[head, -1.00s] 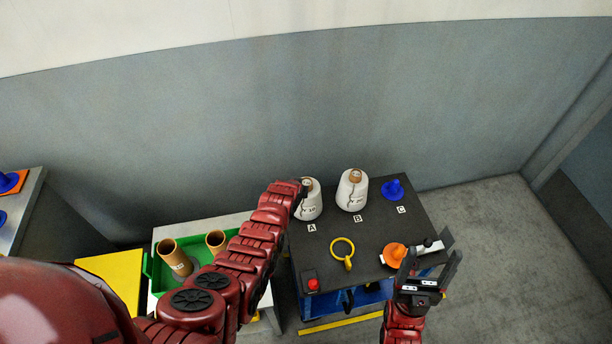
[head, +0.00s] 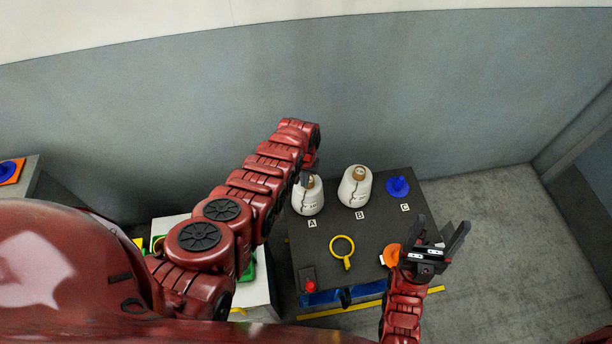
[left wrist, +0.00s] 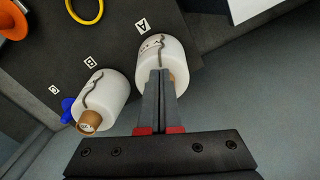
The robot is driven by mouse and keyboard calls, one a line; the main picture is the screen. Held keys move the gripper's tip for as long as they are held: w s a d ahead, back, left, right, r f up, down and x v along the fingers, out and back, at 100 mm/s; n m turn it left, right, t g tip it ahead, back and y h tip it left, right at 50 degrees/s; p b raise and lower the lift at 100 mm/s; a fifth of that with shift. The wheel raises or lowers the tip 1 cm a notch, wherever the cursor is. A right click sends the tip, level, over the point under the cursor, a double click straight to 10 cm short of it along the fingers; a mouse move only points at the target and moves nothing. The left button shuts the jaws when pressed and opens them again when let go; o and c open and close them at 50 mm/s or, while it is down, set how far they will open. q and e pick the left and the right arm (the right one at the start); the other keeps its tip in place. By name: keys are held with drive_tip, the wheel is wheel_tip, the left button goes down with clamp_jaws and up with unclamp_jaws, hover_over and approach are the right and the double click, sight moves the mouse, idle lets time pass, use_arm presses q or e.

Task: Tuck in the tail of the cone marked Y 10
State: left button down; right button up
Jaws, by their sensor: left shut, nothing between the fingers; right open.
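Two white yarn cones stand on a dark cart top (head: 372,226), one at A (head: 307,203) and one at B (head: 353,192). Each has a brown core and a dark yarn tail on its side. The writing is too small to tell which is Y 10. In the left wrist view, cone A (left wrist: 178,52) shows its tail (left wrist: 153,44), and cone B (left wrist: 112,92) shows its own (left wrist: 88,92). My left gripper (left wrist: 160,73) is shut and empty, its fingertips over cone A's top; contact is unclear. My right gripper (head: 443,222) is open at the cart's front right.
A blue cone-shaped piece (head: 398,186) stands at C. A yellow ring (head: 343,247) lies on the cart, with a red button (head: 311,286) at its front left. An orange piece (head: 390,255) is partly hidden by my right gripper.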

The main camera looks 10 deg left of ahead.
sight(305, 194)
use_arm(q)
drive_tip(key=shift+w+f+b, duration=0.1)
drive_tip(key=shift+f+b, duration=2.55)
drive_tip(key=shift+f, duration=0.15)
drive_tip(key=shift+f, duration=0.2)
drive_tip(key=shift+r, duration=0.15)
wheel_tip(305, 194, up, 9)
drive_tip(key=p, duration=0.8)
drive_tip(key=shift+p, duration=0.3)
